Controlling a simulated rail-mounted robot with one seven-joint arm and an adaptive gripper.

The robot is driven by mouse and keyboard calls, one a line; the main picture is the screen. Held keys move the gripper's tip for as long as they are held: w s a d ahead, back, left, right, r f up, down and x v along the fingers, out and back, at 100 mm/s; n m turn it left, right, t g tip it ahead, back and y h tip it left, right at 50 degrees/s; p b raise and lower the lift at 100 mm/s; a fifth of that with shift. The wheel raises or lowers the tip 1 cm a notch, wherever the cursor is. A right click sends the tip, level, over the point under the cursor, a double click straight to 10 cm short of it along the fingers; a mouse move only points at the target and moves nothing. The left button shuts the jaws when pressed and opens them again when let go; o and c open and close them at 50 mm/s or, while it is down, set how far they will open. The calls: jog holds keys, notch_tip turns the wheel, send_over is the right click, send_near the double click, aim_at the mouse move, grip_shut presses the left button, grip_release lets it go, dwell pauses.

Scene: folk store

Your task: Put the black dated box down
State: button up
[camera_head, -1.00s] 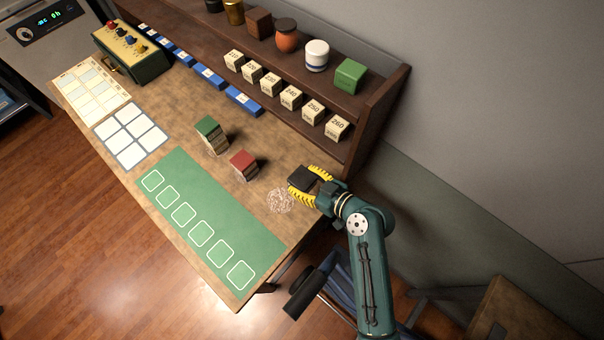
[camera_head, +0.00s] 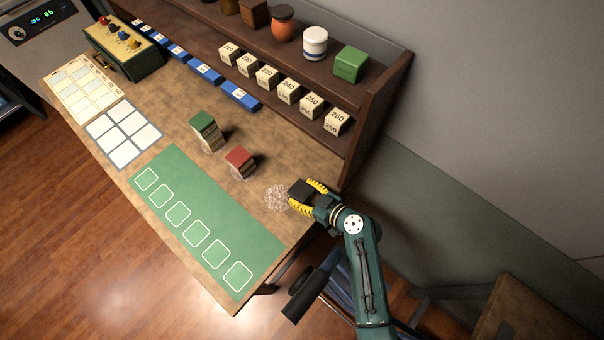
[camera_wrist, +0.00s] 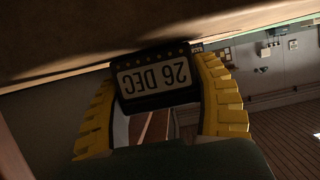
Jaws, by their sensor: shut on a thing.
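The black dated box (camera_head: 299,190) is between the yellow ridged fingers of my gripper (camera_head: 306,196), near the right end of the worktable (camera_head: 130,88). It is just right of a pale speckled round patch (camera_head: 275,198). The tabletop (camera_wrist: 120,28) fills the top of that view, close to the box. I cannot tell whether they touch.
A red-topped block (camera_head: 240,161) and a green-topped block (camera_head: 206,130) stand left of the box. A green mat (camera_head: 210,215) with white outlines lies at the front edge. A shelf (camera_head: 372,115) with numbered cubes rises behind. Bare table lies between the blocks and shelf.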

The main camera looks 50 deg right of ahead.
jog(key=shift+f, duration=0.2)
jog(key=o, duration=1.2)
jog(key=shift+r, duration=0.1)
jog(key=shift+o, duration=0.2)
jog(key=shift+r, duration=0.3)
jog(key=v, duration=1.2)
jog(key=shift+f, duration=0.15)
